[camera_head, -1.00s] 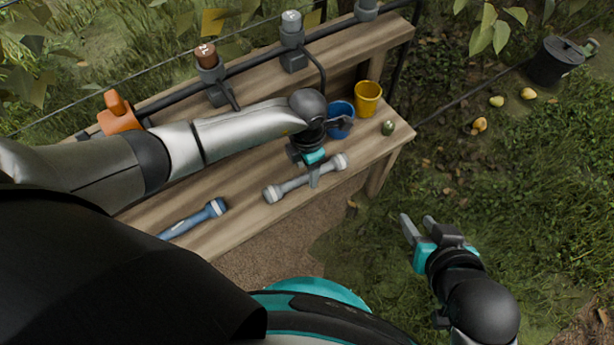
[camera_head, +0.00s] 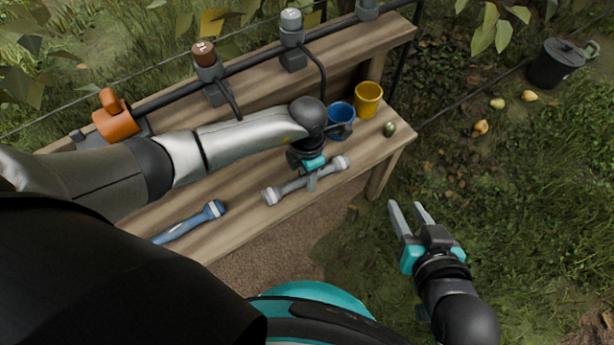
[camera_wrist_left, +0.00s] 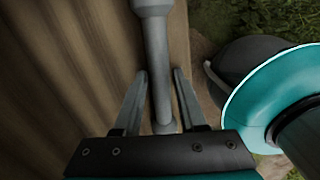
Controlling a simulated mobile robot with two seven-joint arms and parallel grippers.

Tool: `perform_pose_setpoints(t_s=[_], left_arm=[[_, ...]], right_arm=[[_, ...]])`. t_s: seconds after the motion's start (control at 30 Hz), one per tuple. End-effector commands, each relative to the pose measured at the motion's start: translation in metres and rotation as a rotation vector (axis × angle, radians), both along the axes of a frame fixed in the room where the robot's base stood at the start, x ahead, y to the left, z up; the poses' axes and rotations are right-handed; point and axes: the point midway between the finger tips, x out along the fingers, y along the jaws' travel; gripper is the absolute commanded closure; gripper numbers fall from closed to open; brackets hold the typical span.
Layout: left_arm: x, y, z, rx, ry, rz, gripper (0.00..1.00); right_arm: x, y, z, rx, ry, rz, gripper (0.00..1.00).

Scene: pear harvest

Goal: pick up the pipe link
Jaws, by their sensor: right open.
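The grey pipe link (camera_head: 290,187), a bar with thicker ends, lies on the wooden bench. My left gripper (camera_head: 312,184) points down at its middle from above. In the left wrist view the pipe link (camera_wrist_left: 153,40) runs between the two fingers of my left gripper (camera_wrist_left: 160,75), one finger on each side. The fingertips are very close to its sides; whether they press on it I cannot tell. My right gripper (camera_head: 407,207) is open and empty, over the grass to the right of the bench.
A blue bar-shaped piece (camera_head: 188,223) lies on the bench to the left. A blue cup (camera_head: 341,122), a yellow cup (camera_head: 368,99) and a small green object (camera_head: 390,129) stand at its right end.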

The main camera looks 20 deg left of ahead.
Motion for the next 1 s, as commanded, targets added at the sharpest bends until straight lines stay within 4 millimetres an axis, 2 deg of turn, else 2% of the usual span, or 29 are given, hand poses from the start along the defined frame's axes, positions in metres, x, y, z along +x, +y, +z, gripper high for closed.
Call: perform_pose_setpoints(t_s=[0.03,0.33,1.0], left_arm=[[0.0000,0.0000,0.0000,0.000,0.000,0.000,0.66],[0.0000,0.0001,0.0000,0.000,0.000,0.000,1.00],[0.0003,0.0003,0.0026,0.001,-0.001,0.000,1.00]], right_arm=[[0.0000,0.0000,0.0000,0.000,0.000,0.000,0.59],[-0.0001,0.0001,-0.0001,0.000,0.001,0.000,0.59],[-0.0013,-0.0009,-0.0007,-0.007,0.013,0.001,0.59]])
